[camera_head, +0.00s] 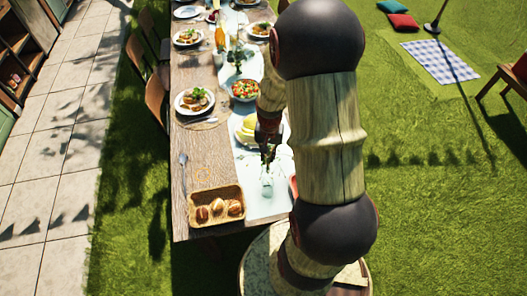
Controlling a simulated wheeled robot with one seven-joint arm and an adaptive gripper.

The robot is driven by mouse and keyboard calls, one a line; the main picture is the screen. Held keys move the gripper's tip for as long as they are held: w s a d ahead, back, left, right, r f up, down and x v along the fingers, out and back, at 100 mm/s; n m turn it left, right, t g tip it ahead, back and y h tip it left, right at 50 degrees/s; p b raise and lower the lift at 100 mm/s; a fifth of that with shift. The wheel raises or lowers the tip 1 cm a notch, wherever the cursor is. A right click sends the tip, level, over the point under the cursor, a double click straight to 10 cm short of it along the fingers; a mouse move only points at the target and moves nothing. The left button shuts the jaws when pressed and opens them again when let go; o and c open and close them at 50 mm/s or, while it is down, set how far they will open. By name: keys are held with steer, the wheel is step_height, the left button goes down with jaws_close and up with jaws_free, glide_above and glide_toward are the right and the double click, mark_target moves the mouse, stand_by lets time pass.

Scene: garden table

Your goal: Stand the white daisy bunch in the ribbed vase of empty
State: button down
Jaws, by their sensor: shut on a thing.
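My gripper (268,152) hangs over the near part of the table, fingers pointing down. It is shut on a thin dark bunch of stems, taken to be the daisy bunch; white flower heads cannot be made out. A small clear glass vase (266,186) stands upright on the pale runner right below the fingers. Its ribbing is too small to tell. I cannot tell whether the stem ends are above the vase mouth or inside it.
A wicker basket of bread rolls (216,207) is left of the vase. A yellow fruit bowl (243,131), a salad bowl (245,90) and plated food (195,101) stand farther back on the wooden table (190,150). My arm hides the table's right side.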

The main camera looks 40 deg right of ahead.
mark_target(268, 172)
steer(key=shift+s+f+b, duration=0.1)
steer(key=shift+f+b, duration=4.75)
steer(key=shift+f, duration=2.2)
steer(key=c, duration=1.8)
jaws_free()
step_height(268, 172, up, 12)
